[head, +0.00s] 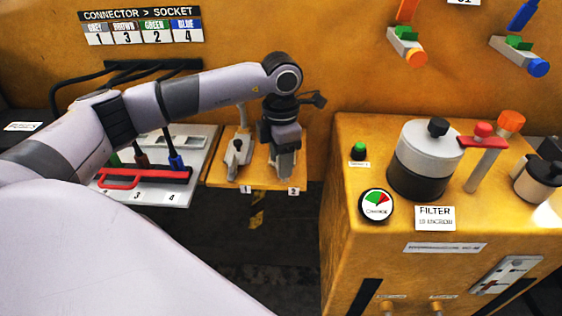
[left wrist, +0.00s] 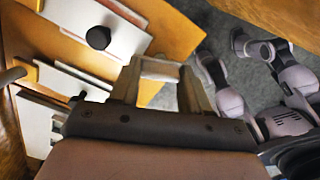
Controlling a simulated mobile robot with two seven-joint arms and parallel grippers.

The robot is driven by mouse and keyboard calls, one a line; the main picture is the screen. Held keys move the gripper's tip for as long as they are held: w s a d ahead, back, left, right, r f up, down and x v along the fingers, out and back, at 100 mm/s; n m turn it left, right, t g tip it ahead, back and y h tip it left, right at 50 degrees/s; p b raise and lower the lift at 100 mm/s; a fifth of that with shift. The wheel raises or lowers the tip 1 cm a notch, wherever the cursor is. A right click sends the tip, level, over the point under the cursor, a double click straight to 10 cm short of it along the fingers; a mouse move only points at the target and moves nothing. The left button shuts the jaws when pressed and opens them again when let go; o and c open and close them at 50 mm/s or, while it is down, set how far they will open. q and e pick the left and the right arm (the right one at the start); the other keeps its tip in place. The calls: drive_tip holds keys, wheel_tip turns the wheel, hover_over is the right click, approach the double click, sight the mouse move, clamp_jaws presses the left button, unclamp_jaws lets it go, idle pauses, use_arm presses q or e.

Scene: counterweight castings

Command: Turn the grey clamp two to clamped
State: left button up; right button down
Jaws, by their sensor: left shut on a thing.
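Two grey clamps stand on an orange ledge (head: 262,183) against the back wall. Clamp one (head: 236,160) is in plain sight above the label 1, with a light upright lever. Clamp two is above the label 2 (head: 293,191), mostly hidden by my left gripper (head: 285,164), which points down over it. In the left wrist view my left gripper (left wrist: 160,82) has its fingers on either side of a pale grey piece (left wrist: 160,69). It is shut on this piece, which I take to be clamp two's lever; its exact angle is hard to tell. My right gripper is not in view.
Left of the ledge is a white connector panel (head: 180,190) with a red handle bar (head: 146,178) and coloured plugs. Right is an orange cabinet (head: 345,235) with a filter canister (head: 425,165), a gauge (head: 376,205) and a green button (head: 359,149). A dark gap lies below the ledge.

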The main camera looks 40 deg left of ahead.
use_arm(q)
drive_tip(key=shift+r+m+b, duration=0.1)
drive_tip(key=shift+m+b, duration=0.5)
drive_tip(key=shift+m, duration=1.3)
drive_tip(key=o, duration=1.1)
drive_tip(key=shift+c, duration=0.2)
drive_tip(key=shift+r, duration=3.55)
